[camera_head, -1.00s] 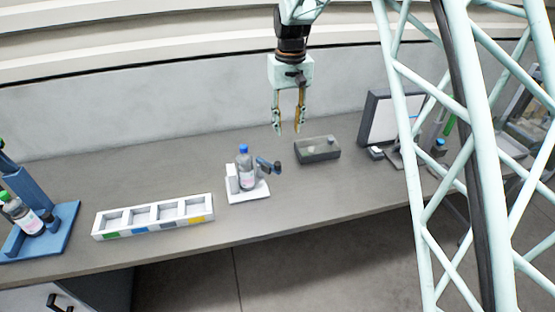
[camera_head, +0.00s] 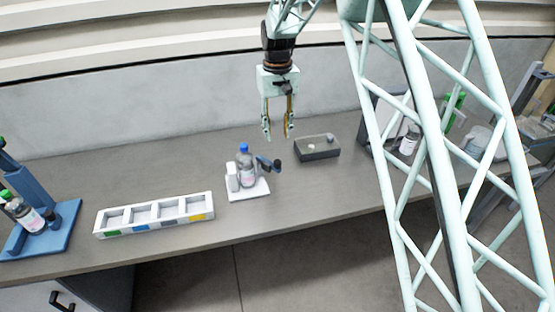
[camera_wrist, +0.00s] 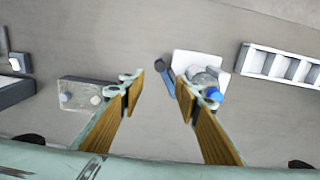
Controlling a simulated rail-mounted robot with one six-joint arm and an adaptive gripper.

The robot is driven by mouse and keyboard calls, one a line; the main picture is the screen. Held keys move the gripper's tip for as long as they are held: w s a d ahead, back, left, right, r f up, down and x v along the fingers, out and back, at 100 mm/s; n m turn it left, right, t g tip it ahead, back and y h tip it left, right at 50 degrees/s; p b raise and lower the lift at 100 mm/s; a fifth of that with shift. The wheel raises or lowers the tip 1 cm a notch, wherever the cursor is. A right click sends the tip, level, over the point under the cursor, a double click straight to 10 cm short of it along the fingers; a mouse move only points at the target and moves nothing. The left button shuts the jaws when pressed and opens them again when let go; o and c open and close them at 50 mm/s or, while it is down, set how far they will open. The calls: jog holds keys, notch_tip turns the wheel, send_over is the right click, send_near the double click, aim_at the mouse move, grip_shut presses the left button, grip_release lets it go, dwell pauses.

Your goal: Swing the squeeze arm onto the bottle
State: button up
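A clear bottle with a blue cap (camera_head: 245,168) stands upright on a white stand (camera_head: 252,191) on the bench. The squeeze arm (camera_head: 266,163), dark blue with a black end, sticks out to the bottle's right, swung away from it. In the wrist view the squeeze arm (camera_wrist: 167,79) lies just left of the bottle (camera_wrist: 207,84) and its stand (camera_wrist: 187,58). My gripper (camera_head: 277,132) is open and empty, above and behind the bottle, a little to its right. In the wrist view its fingers (camera_wrist: 160,85) are spread, with the squeeze arm showing between them.
A dark grey box with knobs (camera_head: 317,150) sits right of the stand. A white tray with several compartments (camera_head: 153,215) lies to the left. A blue stand (camera_head: 62,225) holding another bottle (camera_head: 25,216) is at far left. My pale lattice structure hides part of the right side.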

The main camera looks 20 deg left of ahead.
aim_at(278, 162)
jog(key=shift+f+p, duration=0.5)
jog(key=shift+f, duration=6.25)
grip_shut()
